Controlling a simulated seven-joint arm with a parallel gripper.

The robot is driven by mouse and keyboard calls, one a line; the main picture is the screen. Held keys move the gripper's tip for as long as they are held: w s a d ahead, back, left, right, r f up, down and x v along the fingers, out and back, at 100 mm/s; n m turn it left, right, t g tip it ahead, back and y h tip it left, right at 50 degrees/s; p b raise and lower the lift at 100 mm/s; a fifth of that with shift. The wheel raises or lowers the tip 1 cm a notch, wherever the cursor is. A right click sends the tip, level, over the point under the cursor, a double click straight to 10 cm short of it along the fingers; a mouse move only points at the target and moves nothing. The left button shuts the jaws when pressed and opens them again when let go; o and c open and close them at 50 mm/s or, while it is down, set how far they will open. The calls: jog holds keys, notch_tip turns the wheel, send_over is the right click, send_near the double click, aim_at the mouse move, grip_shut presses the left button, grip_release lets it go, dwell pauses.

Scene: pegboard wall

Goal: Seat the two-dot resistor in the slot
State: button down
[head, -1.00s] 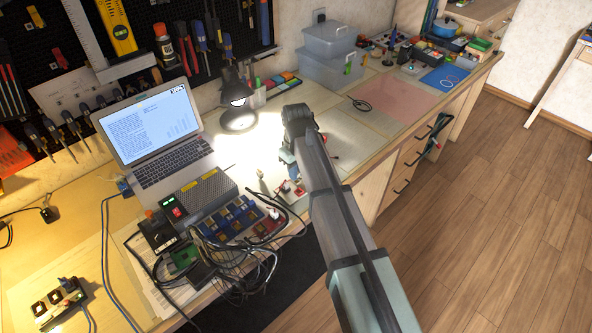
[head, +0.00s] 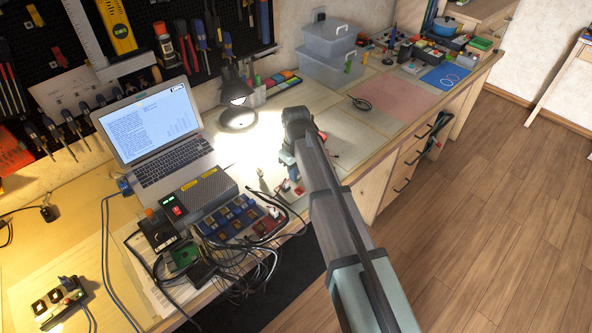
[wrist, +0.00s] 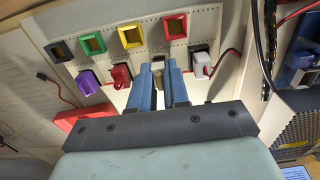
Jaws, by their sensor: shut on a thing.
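In the wrist view my gripper (wrist: 158,68) has its two blue fingers close together around a small beige-grey piece (wrist: 157,66), at the lower row of a pale board (wrist: 150,48). The fingers hide most of this piece, and no dots can be made out on it, so I cannot tell whether it is the two-dot resistor. I also cannot tell whether it touches the board. In the head view my arm hides the gripper tips and most of the board.
Purple (wrist: 88,82), red (wrist: 121,74) and white (wrist: 200,64) pieces flank the gripper. A red block (wrist: 84,117) lies nearby. Cables (head: 245,265) clutter the bench left of my arm.

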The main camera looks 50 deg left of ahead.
jog(key=shift+f, duration=0.15)
jog(key=c, duration=1)
grip_release()
jog(key=shift+c, duration=0.2)
jog(key=shift+r, duration=0.2)
jog(key=shift+r, duration=2.3)
